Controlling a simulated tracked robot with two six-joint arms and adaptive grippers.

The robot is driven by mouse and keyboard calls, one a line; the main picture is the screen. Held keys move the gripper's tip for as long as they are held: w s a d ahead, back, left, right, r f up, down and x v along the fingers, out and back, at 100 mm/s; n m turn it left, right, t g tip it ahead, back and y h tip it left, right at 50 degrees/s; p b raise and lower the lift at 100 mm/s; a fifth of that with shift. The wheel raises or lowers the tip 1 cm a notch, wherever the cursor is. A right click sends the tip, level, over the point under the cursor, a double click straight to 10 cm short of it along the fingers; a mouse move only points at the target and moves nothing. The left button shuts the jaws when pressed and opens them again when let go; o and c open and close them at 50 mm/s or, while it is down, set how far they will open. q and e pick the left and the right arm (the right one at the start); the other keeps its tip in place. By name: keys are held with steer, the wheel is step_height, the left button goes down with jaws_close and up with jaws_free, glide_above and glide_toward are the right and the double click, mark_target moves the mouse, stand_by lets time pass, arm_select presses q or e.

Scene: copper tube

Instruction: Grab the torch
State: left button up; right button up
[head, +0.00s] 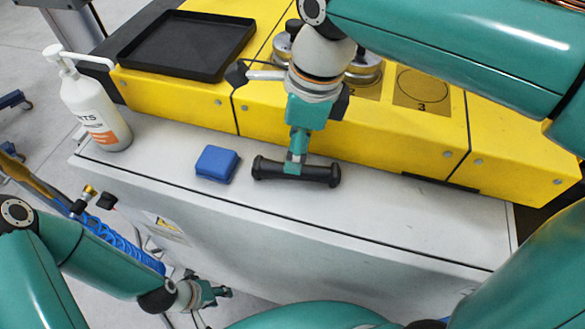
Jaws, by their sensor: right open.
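A black bar with thicker ends (265,169) lies on the grey bench top in the middle of the head view. It may be the torch, but I cannot be sure. My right gripper (296,160) points down at the bar's middle, with teal fingers over or against it. It is open; its far finger is hidden, and contact is unclear. My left gripper (222,292) is low in the view, below and in front of the bench, away from the bar. Its jaw opening is too small to read.
A blue block (216,163) lies left of the bar. A white pump bottle (95,105) stands at the bench's left end. Yellow fixtures (190,101) with a black tray (188,73) line the back. A blue coiled hose (125,246) hangs at the left. The bench front right is clear.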

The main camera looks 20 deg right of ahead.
mark_target(261, 168)
steer(key=f, duration=0.5)
steer(key=shift+d+f+p, duration=0.1)
steer(key=shift+d+p, duration=0.15)
steer(key=shift+p, duration=0.05)
steer(key=shift+w+a+f, duration=0.1)
steer(key=shift+f, duration=0.3)
jaws_close()
